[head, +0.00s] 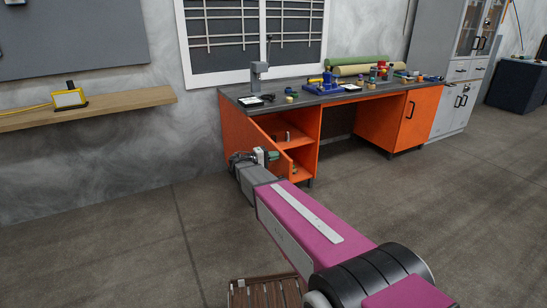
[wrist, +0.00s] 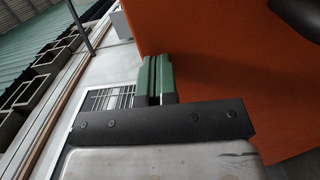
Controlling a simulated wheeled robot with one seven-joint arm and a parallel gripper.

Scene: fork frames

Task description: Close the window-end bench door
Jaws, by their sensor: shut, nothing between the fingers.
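The orange window-end bench door (head: 242,132) stands open at the left end of the bench, below the window. The shelves behind it show to its right. My gripper (head: 272,156) is low at the door's free side, in front of the open compartment, and hides part of both. In the wrist view my green-padded fingers (wrist: 154,78) are together and empty. A large orange panel (wrist: 220,75), which looks like the door, fills the right side there, close beside the fingers. I cannot tell whether they touch it.
The workbench top (head: 300,97) carries a blue vise (head: 325,86), rolls and small items. The right bench door (head: 418,115) is shut. A slatted wooden crate (head: 265,290) stands on the floor near my arm. A wall shelf (head: 90,108) is at left.

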